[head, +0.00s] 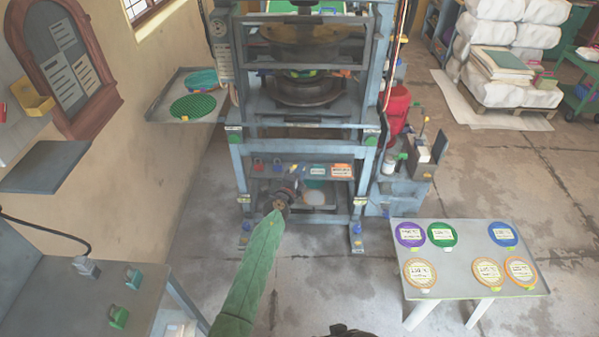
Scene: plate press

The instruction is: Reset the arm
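My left arm, in a green sleeve, reaches forward from the bottom of the head view. My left gripper (296,178) is in front of the lower shelf of the press frame (236,160). It is small and dark against the shelf, so I cannot tell whether its fingers are open or shut. I see nothing clearly held in it. My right gripper is not in view.
A white-legged table (465,262) with several coloured round plates stands at the right. A side tray (160,110) holds green discs. A grey bench (60,300) is at lower left. Stacked white sacks (498,35) stand at the back right. Open floor lies between.

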